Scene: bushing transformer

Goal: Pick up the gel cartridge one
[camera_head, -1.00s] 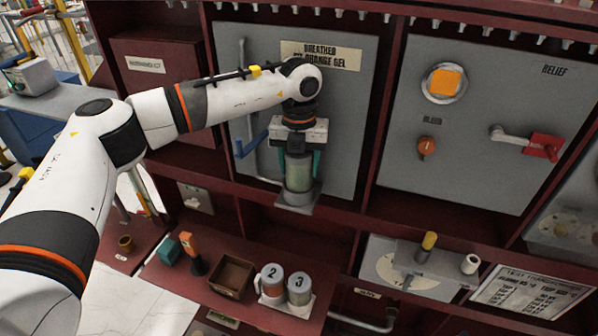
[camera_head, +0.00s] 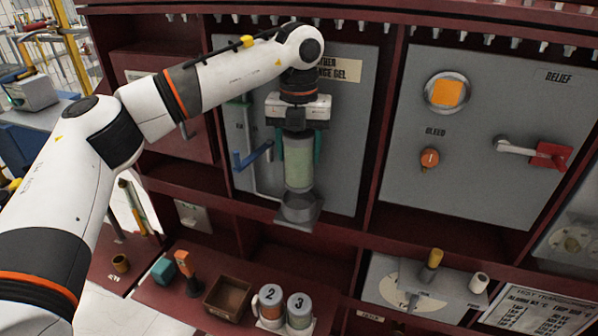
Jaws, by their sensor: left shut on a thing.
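The gel cartridge (camera_head: 298,168), a pale green cylinder, is upright in front of the grey breather panel. Its number is not visible. My left gripper (camera_head: 298,148) points down from above and is shut on the cartridge, one teal finger on each side. The cartridge's lower end is at or just above the rim of a grey cup holder (camera_head: 298,213); I cannot tell whether it is fully clear. My right gripper is not in view.
Canisters 2 (camera_head: 270,306) and 3 (camera_head: 300,310) stand on the lower shelf beside an open brown box (camera_head: 227,298). A blue lever (camera_head: 252,156) is just left of the gripper. The panel's sign is partly hidden by my arm.

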